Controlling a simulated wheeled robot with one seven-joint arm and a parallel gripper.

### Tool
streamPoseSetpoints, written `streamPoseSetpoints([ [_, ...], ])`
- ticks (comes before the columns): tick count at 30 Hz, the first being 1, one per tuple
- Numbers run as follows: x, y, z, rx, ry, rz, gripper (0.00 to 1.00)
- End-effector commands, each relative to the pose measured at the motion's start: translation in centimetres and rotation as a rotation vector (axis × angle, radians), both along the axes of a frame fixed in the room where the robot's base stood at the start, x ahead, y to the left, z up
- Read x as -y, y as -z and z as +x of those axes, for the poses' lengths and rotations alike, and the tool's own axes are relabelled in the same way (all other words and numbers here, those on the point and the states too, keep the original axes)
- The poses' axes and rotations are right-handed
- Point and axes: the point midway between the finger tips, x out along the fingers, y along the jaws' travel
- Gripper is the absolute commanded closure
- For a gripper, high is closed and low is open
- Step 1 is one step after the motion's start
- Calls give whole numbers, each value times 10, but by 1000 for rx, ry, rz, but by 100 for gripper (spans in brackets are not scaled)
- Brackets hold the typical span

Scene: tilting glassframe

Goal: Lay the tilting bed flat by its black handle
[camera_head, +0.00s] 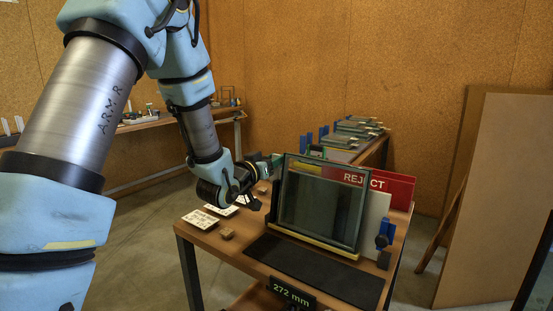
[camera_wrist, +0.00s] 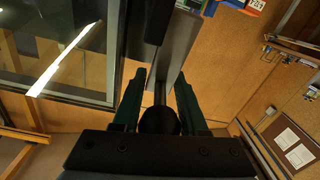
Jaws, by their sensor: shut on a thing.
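The tilting bed (camera_head: 321,204) stands nearly upright on the table, with a dark glass pane in its frame. Its glass and frame edge fill the upper left of the wrist view (camera_wrist: 68,70). My gripper (camera_head: 274,161) is at the bed's upper left edge in the head view. In the wrist view my gripper (camera_wrist: 160,88) has its two dark green fingers on either side of the black handle (camera_wrist: 159,122), a round dark knob, and is shut on it. The handle is hard to make out in the head view.
A black mat (camera_head: 315,270) lies in front of the bed on the brown table. A red REJECT sign (camera_head: 398,188) and a blue clamp-like part (camera_head: 385,232) stand to the right. White cards (camera_head: 201,219) and a small tan block (camera_head: 227,233) lie left. A "272 mm" display (camera_head: 291,292) is at the front edge.

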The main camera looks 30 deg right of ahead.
Motion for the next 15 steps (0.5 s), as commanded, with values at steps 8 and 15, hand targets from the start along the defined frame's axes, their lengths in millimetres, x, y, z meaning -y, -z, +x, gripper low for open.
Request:
streamPoseSetpoints([
  [8, 0, 0, 0, 0, 0, 0, 100],
  [15, 0, 0, 0, 1, 0, -1, 100],
])
